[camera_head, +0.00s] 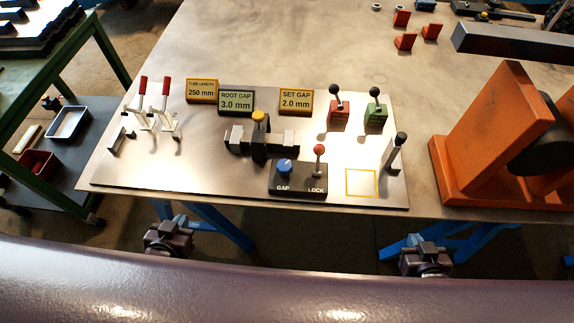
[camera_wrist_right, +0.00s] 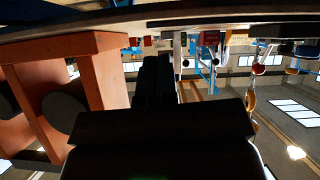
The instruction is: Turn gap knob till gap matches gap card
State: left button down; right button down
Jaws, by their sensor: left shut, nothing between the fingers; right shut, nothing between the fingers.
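The blue gap knob (camera_head: 284,166) sits on a black control box (camera_head: 298,189) lettered GAP and LOCK. A red-balled lock lever (camera_head: 318,151) stands upright at the box's right. Behind it, a green card (camera_head: 236,101) reads ROOT GAP 3.0 mm, and a yellow card (camera_head: 296,101) reads SET GAP 2.0 mm. A grey clamp fixture (camera_head: 286,138) with a yellow-topped post lies between cards and box. My left gripper (camera_head: 168,236) and right gripper (camera_head: 425,258) are shut and empty, off the table's front edge, away from the knob. The right gripper's dark body also fills the right wrist view (camera_wrist_right: 158,80).
A yellow TUBE LENGTH 250 mm card (camera_head: 202,91) and red-handled toggle clamps (camera_head: 153,110) stand left. Red (camera_head: 339,115) and green (camera_head: 376,117) lever blocks stand right. A yellow-outlined square (camera_head: 360,183) is bare. A large orange bracket (camera_head: 490,140) blocks the right.

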jog(key=shift+w+r, duration=0.2)
jog(key=shift+w, duration=0.15)
